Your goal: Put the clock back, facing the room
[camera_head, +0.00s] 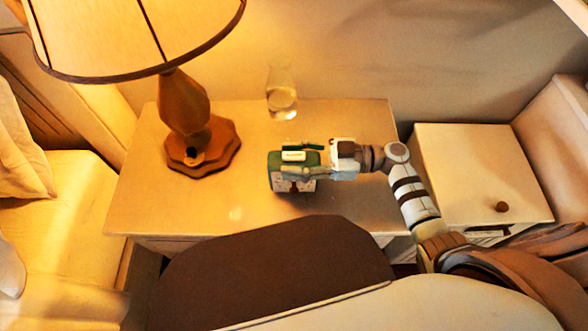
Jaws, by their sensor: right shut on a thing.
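The clock (280,184) is a small green, boxy thing near the middle of the wooden nightstand (200,215). My right gripper (297,171) reaches in from the right and is shut on the clock. Its fingers cover part of the clock's top and right side. The clock is at or just above the nightstand top; I cannot tell whether it touches. Which way its face points is too small to tell. My left gripper is not in view.
A lamp with a wooden base (203,147) and wide lit shade (130,30) stands at the left. A glass (282,92) stands at the back edge. A pale cabinet with a round knob (502,207) is at the right. The nightstand's front left is clear.

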